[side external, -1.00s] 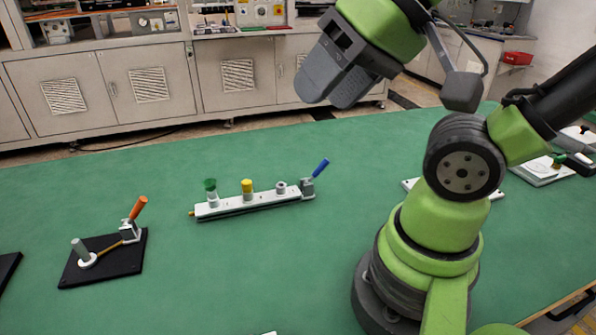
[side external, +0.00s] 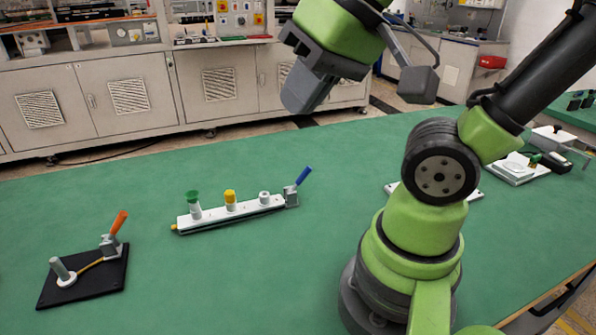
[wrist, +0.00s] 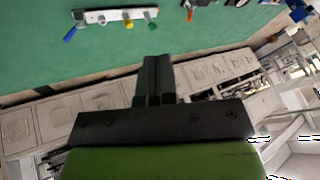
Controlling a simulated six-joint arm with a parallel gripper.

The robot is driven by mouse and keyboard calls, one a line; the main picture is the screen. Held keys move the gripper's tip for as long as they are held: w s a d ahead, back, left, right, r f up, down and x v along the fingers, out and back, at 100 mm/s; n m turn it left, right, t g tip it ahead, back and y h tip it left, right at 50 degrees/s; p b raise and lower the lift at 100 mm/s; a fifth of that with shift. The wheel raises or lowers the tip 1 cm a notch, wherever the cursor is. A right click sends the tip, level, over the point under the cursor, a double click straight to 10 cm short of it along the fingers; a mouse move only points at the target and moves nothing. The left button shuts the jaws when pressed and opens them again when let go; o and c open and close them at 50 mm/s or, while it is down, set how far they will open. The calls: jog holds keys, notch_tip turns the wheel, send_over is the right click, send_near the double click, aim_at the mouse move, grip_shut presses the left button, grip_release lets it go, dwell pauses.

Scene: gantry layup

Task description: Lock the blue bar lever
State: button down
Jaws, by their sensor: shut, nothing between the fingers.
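The blue bar lever (side external: 303,177) slants up and to the right from its grey clamp (side external: 290,196) at the right end of a white bar (side external: 240,211). The bar lies on the green table and carries a green knob, a yellow knob and a bare grey post. In the wrist view, the blue lever (wrist: 70,34) is at the upper left. My gripper (side external: 300,95) is shut and empty, held in the air above and behind the bar, well apart from the lever. My shut fingers (wrist: 155,78) also show in the wrist view.
An orange-handled clamp (side external: 119,222) stands on a black plate (side external: 85,284) at the left. A white device (side external: 515,168) is at the far right. Grey cabinets (side external: 130,95) stand behind the table. The green table (side external: 230,280) is clear in front of the bar.

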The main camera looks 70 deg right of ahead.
aim_at(304, 172)
jog(key=w+d+f+m+g+h, duration=0.3)
jog(key=w+d+f+g+h, duration=0.7)
jog(key=w+f, duration=0.5)
jog(key=shift+w+d+m+g, duration=0.15)
jog(key=shift+d+m+g, duration=0.25)
jog(key=shift+g, duration=0.2)
jog(key=x, duration=1.4)
jog(key=shift+d+r, duration=0.1)
jog(key=shift+r, duration=0.05)
